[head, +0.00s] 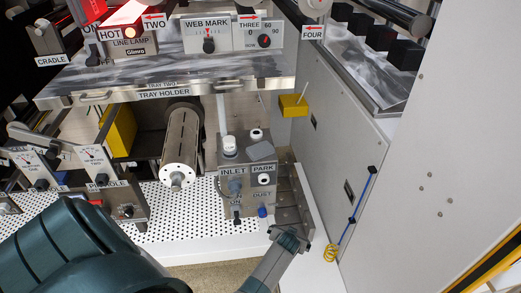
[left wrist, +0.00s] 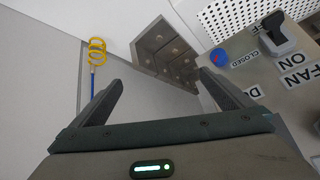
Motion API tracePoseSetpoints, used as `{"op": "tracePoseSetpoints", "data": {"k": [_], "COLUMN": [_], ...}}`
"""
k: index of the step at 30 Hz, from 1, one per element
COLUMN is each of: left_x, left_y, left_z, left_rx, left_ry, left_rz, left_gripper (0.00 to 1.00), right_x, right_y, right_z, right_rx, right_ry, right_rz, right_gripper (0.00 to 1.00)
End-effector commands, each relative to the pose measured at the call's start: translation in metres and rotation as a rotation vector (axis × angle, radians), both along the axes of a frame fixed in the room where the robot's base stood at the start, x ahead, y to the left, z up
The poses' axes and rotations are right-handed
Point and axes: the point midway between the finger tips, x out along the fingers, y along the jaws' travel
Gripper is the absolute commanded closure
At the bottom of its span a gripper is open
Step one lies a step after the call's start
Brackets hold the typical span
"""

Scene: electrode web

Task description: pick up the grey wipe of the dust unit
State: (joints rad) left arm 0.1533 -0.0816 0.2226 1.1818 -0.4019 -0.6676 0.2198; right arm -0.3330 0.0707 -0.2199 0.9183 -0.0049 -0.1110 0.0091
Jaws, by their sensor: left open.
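The dust unit (head: 236,198) is a grey box with INLET, PARK and DUST labels, standing on the white perforated deck. A grey wipe (head: 261,151) lies tilted on its top, at the right beside white round parts. My left gripper (head: 290,236) is low, in front and to the right of the unit, below the wipe and apart from it. In the left wrist view its two fingers (left wrist: 165,95) are spread with nothing between them. The unit's labelled face (left wrist: 275,75) shows there at the right; the wipe does not show. My right gripper is not in view.
A metal corner bracket (head: 293,197) stands right of the unit. A yellow coil (head: 331,252) on a blue cord hangs by the right wall. A roller (head: 181,150) is to the left, a yellow block (head: 293,105) behind. The tray holder (head: 165,88) overhangs the back.

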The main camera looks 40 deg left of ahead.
Motion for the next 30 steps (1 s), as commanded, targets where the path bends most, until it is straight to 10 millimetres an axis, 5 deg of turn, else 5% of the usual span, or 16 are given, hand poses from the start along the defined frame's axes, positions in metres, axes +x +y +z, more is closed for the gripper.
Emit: {"op": "tracePoseSetpoints", "data": {"k": [1,6,15,21,30], "left_x": [0.027,0.073,0.08,0.068,0.064], "left_y": [0.016,0.068,0.111,0.11,0.109], "left_z": [0.035,0.128,0.257,0.294,0.302], "left_rx": [-0.003,-0.037,-0.2,-0.287,-0.309], "left_ry": [-0.016,-0.014,0.046,0.095,0.112], "left_rz": [0.072,0.335,0.779,0.938,0.977], "left_gripper": [0.0,0.0,0.0,0.0,0.0], "right_x": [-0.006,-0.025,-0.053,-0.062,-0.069], "right_y": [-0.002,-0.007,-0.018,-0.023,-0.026], "right_z": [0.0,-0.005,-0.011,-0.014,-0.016], "right_rx": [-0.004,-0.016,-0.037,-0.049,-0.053], "right_ry": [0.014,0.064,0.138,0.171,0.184], "right_rz": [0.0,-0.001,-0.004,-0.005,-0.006], "right_gripper": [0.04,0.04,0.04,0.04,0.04]}}
